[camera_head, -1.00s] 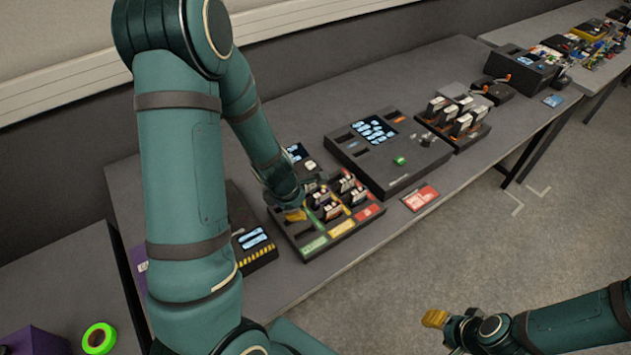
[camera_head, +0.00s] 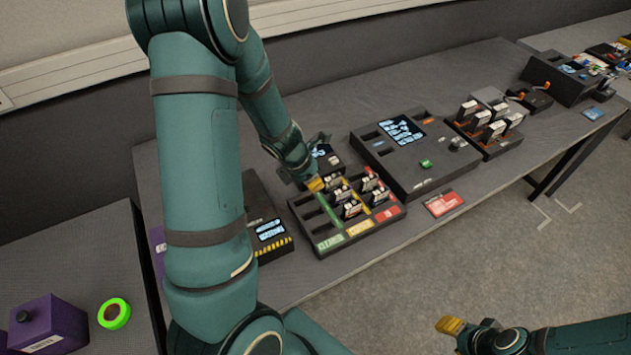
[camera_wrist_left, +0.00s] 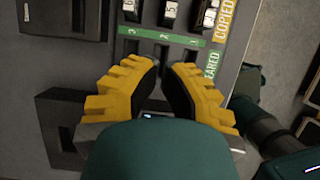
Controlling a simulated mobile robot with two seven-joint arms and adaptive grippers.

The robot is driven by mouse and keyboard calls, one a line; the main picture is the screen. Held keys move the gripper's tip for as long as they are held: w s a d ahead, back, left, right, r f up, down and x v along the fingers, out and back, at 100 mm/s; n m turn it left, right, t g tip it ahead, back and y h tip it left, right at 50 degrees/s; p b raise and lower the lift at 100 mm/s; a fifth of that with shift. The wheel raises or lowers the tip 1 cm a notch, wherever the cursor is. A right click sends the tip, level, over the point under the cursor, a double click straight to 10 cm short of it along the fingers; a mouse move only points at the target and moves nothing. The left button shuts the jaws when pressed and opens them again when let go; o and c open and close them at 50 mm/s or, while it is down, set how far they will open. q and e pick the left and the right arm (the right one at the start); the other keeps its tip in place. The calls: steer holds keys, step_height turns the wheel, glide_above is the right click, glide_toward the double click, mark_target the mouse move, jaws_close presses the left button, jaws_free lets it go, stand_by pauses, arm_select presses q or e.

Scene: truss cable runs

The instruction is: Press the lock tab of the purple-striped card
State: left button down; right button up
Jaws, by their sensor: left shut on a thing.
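A dark card rack (camera_head: 318,243) with green, yellow and red strips stands on the table and holds several cards (camera_head: 352,209). I cannot make out a purple stripe or a lock tab on any of them. My left gripper (camera_head: 316,184) is over the rack's back left end, by the green strip. In the left wrist view its yellow fingers (camera_wrist_left: 165,75) are just short of the numbered green strip (camera_wrist_left: 165,40), with cards (camera_wrist_left: 169,12) beyond.
A dark console (camera_head: 440,175) with a screen stands right of the rack, and a second card rack (camera_head: 465,130) behind it. A red card (camera_head: 443,203) lies at the table's front edge. A yellow-striped box (camera_head: 265,243) is on the left. A green ring (camera_head: 114,313) lies on the left table.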

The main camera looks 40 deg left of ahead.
mark_target(334, 187)
arm_select(q)
steer(key=b+x, duration=0.3)
steer(key=x, duration=0.4)
steer(key=shift+f, duration=0.3)
steer(key=shift+w+d+r+p, duration=0.15)
steer(key=shift+w+d+p, duration=0.1)
steer(key=shift+w, duration=0.35)
steer(key=shift+w+d+r+p, duration=0.1)
steer(key=shift+w+d, duration=0.1)
steer(key=shift+w, duration=0.35)
steer(key=shift+w+d, duration=0.25)
steer(key=shift+w, duration=0.5)
arm_select(e)
steer(key=shift+a+f, duration=0.1)
steer(key=shift+f, duration=1.45)
